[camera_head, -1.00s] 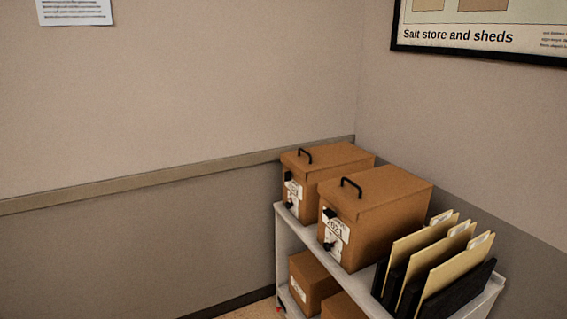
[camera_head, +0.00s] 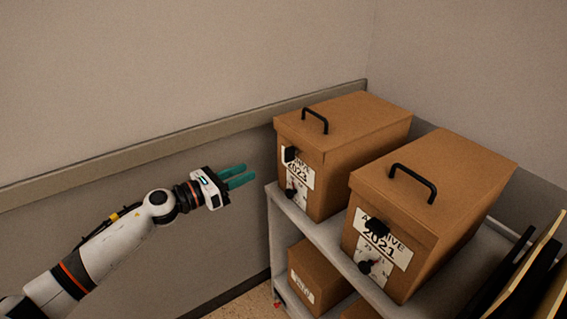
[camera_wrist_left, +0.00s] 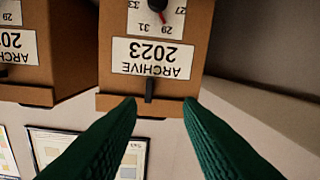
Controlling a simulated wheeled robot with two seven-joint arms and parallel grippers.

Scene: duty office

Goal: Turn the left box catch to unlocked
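The left box (camera_head: 340,168) is brown cardboard with a black lid handle, labelled "ARCHIVE 2023". Its front fills the upper middle of the left wrist view (camera_wrist_left: 225,20), upside down. Its black catch (camera_wrist_left: 148,91) stands upright between the label and the lid rim. Below the label in the head view is a black dial knob (camera_head: 291,192); the wrist view shows its red pointer and numbers. My left gripper (camera_head: 244,175) is left of the box front, apart from it. Its teal fingers are open and empty, framing the catch in the wrist view (camera_wrist_left: 162,102). My right gripper is out of view.
A similar box marked 2021 (camera_head: 450,190) stands close on the right, on the same grey shelf unit (camera_head: 325,237). Smaller boxes (camera_head: 317,279) sit on the lower shelf. Files (camera_head: 535,270) stand at far right. A wall rail (camera_head: 130,160) runs behind. Space left of the shelf is clear.

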